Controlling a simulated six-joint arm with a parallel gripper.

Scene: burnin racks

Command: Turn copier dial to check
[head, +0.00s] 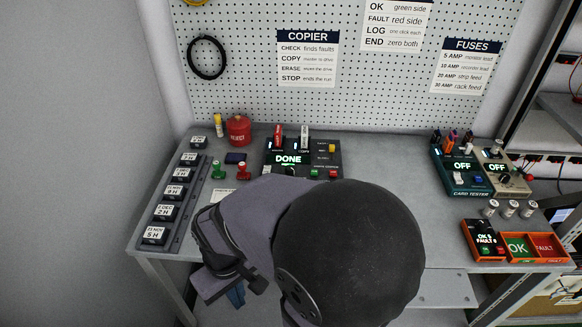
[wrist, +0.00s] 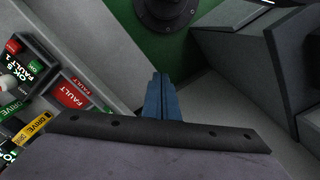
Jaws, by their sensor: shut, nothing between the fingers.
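The copier (head: 288,158) stands at the back middle of the bench. Its screen reads DONE, and a red-topped stick and a white-topped stick stand upright in its top. A dark dial with small labels is on the right part of its face, too small to read its setting. My gripper (head: 236,297) is in front of the bench at lower left, well apart from the copier, partly hidden behind my arm. In the wrist view its blue fingers (wrist: 160,92) are together with nothing between them. My arm hides the bench area in front of the copier.
The COPIER sign (head: 307,58) hangs on the pegboard. A rack of labelled black blocks (head: 165,212) lines the bench's left edge. A red can (head: 238,130) stands left of the copier. The card tester (head: 465,172) and orange OK/FAULT trays (head: 533,260) are at right.

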